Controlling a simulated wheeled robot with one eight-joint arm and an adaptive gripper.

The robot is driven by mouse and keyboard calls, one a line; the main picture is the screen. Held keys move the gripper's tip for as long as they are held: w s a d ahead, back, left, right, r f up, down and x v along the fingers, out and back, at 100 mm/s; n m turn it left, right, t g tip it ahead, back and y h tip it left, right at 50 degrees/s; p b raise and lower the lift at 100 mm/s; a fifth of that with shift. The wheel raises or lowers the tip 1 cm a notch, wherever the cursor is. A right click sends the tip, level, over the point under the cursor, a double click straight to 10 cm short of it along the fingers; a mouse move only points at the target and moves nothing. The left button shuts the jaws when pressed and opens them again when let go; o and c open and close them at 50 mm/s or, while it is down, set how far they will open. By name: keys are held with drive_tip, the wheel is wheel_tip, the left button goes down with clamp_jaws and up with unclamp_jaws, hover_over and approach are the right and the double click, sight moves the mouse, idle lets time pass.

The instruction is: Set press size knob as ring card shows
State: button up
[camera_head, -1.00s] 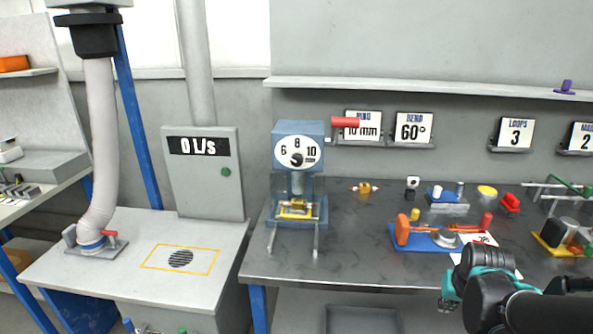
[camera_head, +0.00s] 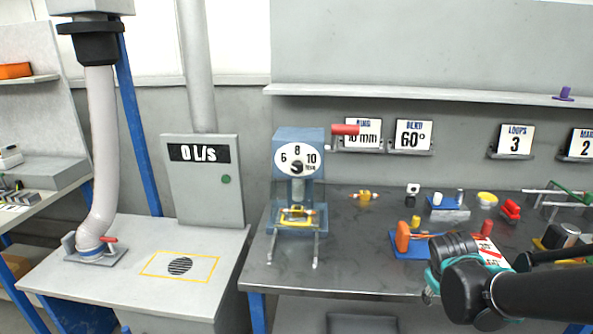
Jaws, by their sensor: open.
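The blue press (camera_head: 299,140) stands at the left end of the dark bench. Its white dial shows 6, 8 and 10, and the dark size knob (camera_head: 297,168) sits in the dial's lower middle. Which number the knob points to is too small to tell. The ring card (camera_head: 366,139) hangs on the wall to the right of the press. It reads 10 mm, its top partly covered by the press's red handle (camera_head: 345,129). My gripper (camera_head: 429,289), with teal parts, is at the lower right, over the bench front, well away from the knob. It is open; its fingertips are mostly hidden.
A blue fixture with an orange part (camera_head: 402,236) lies just left of my arm. A small yellow part (camera_head: 363,196) lies right of the press. The bench between press and fixture is mostly clear.

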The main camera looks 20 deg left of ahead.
drive_tip(key=w+a+r+n+t+h, duration=0.1)
drive_tip(key=w+a+r+n+t, duration=0.2)
drive_tip(key=w+a+r+n, duration=0.4)
drive_tip(key=n+t+y, duration=0.7)
drive_tip(key=n+t, duration=0.2)
drive_tip(key=n, duration=1.5)
approach(297, 168)
drive_tip(key=x, duration=0.9)
drive_tip(key=shift+w, duration=0.2)
drive_tip(key=c, duration=1.2)
drive_tip(key=shift+o, duration=0.2)
